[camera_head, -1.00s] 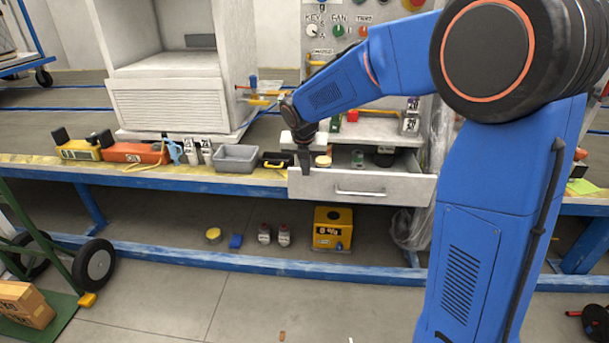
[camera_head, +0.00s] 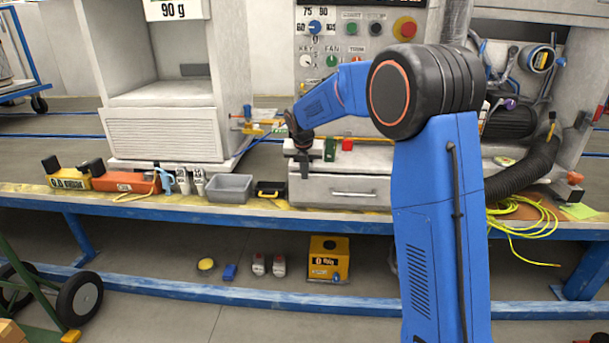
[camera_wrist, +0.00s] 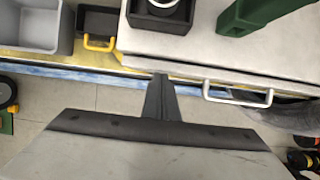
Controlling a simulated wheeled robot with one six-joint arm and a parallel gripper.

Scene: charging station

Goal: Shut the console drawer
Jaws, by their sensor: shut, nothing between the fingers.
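The grey-white console drawer (camera_head: 325,190) sits under the console top, with its interior out of sight. Its front looks flush or nearly flush with the console; I cannot tell if a small gap is left. Its white handle (camera_head: 353,194) also shows in the wrist view (camera_wrist: 237,99). My gripper (camera_head: 304,168) is shut and empty at the upper left of the drawer front. In the wrist view, its dark fingers (camera_wrist: 160,90) end at the front edge, left of the handle. I cannot tell whether they touch.
Left of the drawer, a black case with a yellow handle (camera_head: 270,189) and a grey bin (camera_head: 230,188) stand on the bench. A green item (camera_head: 330,150) and a red item (camera_head: 347,145) are above the drawer. A yellow cable (camera_head: 525,215) hangs at the right.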

